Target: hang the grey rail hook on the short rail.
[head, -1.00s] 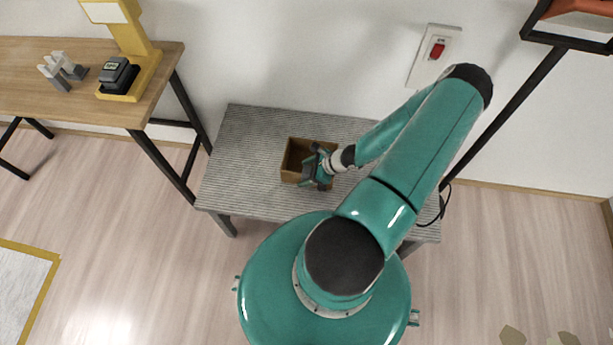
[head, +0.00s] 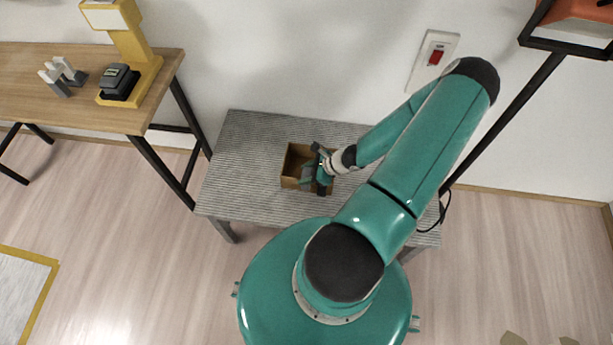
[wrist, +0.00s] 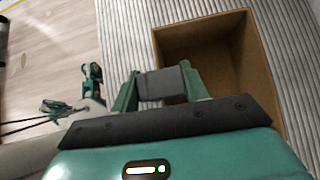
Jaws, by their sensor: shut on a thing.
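My gripper (head: 309,174) is over the right part of an open brown box in the head view. In the wrist view my gripper (wrist: 160,88) is shut on a small dark grey block-like piece (wrist: 163,82), which I take to be the grey rail hook. Only its flat near face shows; the rest of its shape is hidden. It is held beside the left wall of the box in the wrist view. I cannot make it out in the head view. I cannot pick out the short rail in either view.
The brown box (head: 287,168) stands on a ribbed grey table (head: 240,165) and looks empty where visible. A wooden table (head: 60,110) at left bears a yellow stand (head: 144,72) with a black device. A wall switch (head: 435,58) and a black post (head: 500,125) are at right.

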